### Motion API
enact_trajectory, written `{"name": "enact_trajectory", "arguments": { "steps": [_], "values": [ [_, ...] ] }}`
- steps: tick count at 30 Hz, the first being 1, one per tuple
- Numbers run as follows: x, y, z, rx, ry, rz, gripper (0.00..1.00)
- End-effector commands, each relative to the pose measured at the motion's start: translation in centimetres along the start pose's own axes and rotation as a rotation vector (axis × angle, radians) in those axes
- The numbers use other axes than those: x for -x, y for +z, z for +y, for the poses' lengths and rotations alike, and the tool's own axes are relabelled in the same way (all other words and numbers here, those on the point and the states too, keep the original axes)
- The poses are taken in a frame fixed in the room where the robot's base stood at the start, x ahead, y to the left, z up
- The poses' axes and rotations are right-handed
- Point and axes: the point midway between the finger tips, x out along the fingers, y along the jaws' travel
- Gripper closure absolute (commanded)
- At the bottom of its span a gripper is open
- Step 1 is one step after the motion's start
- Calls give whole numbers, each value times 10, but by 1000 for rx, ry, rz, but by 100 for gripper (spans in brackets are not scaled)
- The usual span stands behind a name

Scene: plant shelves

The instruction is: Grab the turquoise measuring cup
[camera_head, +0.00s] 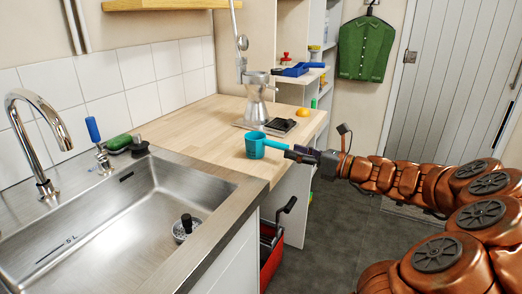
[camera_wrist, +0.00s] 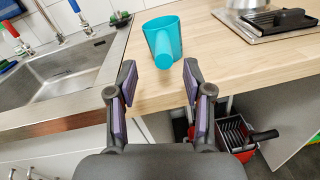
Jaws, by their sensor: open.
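The turquoise measuring cup (camera_head: 254,145) stands upright on the wooden worktop beside the sink in the head view, its handle pointing right toward my gripper (camera_head: 300,154). In the wrist view the measuring cup (camera_wrist: 164,38) is ahead of my gripper (camera_wrist: 159,82), with its handle end facing the camera. The open fingers are to either side of the line of the handle. The handle end appears just beyond the fingertips, and nothing is held between them. In the head view my gripper hides part of the handle's end.
The steel sink (camera_head: 128,262) lies left of the cup. A red box (camera_head: 270,256) sits below the worktop edge. Bare worktop surrounds the cup.

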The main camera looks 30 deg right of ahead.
Motion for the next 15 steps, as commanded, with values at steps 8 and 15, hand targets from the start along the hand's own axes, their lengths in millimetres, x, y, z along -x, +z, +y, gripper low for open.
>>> {"name": "enact_trajectory", "arguments": {
  "steps": [8, 15],
  "values": [
    [-24, 0, -1, 2, 10, 3, 49],
    [-52, 2, -5, 1, 9, 2, 49]
  ]
}}
